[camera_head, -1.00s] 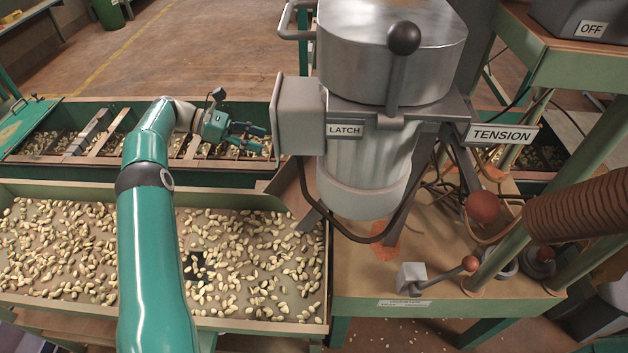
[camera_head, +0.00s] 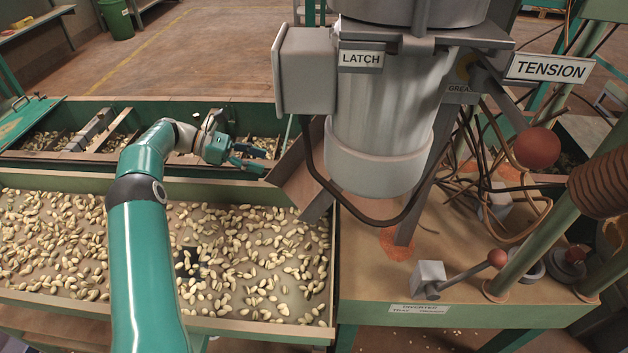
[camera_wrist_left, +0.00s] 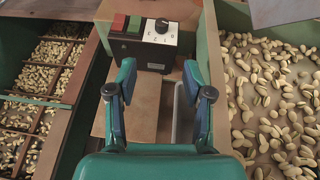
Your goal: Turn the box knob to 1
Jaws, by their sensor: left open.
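The control box (camera_wrist_left: 150,45) shows at the top middle of the left wrist view. Its white dial plate (camera_wrist_left: 158,38) carries a round black knob (camera_wrist_left: 161,25) with small markings around it. The markings and the knob's pointing are too small to read surely. My left gripper (camera_wrist_left: 158,76) is open and empty, its two fingers apart and short of the box, with the knob showing beyond the gap between them. In the head view my left gripper (camera_head: 259,160) is above the rear trough, left of the machine. I cannot make out the box there. My right gripper is not in view.
Red (camera_wrist_left: 117,22) and green (camera_wrist_left: 134,24) buttons sit left of the dial. A front hopper of nuts (camera_head: 332,270) lies below my left arm. The grey machine with the LATCH sign (camera_head: 361,58) stands right of the gripper. A diverter lever (camera_head: 462,272) is at right.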

